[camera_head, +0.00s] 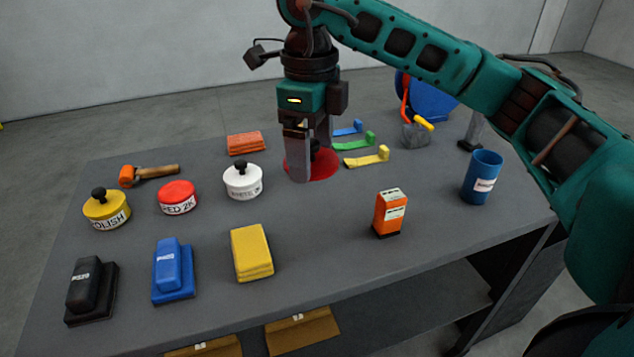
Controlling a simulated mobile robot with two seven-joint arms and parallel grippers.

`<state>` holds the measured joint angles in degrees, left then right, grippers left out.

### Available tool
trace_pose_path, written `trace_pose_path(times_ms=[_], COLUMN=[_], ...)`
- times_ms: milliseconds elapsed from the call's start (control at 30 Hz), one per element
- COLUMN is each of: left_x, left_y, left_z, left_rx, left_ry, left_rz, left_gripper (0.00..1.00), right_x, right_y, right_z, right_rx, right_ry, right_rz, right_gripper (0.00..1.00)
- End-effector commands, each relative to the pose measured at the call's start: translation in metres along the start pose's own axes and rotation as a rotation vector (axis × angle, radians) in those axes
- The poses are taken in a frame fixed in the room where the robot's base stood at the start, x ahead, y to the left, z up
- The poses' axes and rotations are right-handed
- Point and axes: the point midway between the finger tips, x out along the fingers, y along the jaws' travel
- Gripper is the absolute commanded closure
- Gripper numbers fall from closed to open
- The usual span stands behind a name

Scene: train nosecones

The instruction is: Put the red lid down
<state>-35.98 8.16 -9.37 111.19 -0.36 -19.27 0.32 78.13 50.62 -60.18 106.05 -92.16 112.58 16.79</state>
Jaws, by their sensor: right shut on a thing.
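The red lid (324,167) is a flat red disc with a dark knob, at the middle back of the grey table. My right gripper (311,160) points straight down over it and is shut on its knob. The lid is very low, at or just above the table top; I cannot tell if it touches. The gripper's fingers hide part of the lid. The red tin (178,197), labelled "RED 2K", stands to the left, with its red top showing and no knob. My left gripper is not in view.
On the grey table (330,260), a white tin (243,181) stands left of the lid and a yellow tin (106,210) further left. Green (355,141) and yellow (368,157) scrapers lie close right. An orange box (390,213) and blue cup (482,178) stand right. The middle front is clear.

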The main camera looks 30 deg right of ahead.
Motion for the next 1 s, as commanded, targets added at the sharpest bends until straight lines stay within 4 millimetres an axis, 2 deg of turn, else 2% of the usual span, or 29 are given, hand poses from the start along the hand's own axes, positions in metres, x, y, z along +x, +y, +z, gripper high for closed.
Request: trace_pose_path(times_ms=[100, 300, 400, 567, 667, 833, 1000], left_x=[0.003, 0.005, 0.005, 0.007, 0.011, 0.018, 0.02], left_y=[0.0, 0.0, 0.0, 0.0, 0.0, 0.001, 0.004], left_z=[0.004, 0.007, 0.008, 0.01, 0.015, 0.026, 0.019], left_rx=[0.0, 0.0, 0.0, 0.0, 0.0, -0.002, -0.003], left_ry=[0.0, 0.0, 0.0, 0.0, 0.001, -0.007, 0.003], left_rz=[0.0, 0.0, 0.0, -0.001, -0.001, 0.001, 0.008], left_gripper=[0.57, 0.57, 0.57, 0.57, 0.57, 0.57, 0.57], right_x=[-0.01, -0.024, -0.029, -0.028, -0.012, 0.032, 0.075], right_y=[-0.004, -0.008, -0.009, -0.01, -0.009, -0.009, -0.009], right_z=[-0.004, -0.011, -0.013, -0.015, -0.015, -0.015, -0.015], right_rx=[0.267, 0.644, 0.765, 0.858, 0.87, 0.869, 0.869], right_ry=[-0.005, -0.007, -0.007, -0.005, -0.002, 0.001, 0.001], right_rz=[0.001, 0.007, 0.011, 0.013, 0.014, 0.013, 0.012], right_gripper=[0.45, 0.45, 0.45, 0.45, 0.45, 0.45, 0.45])
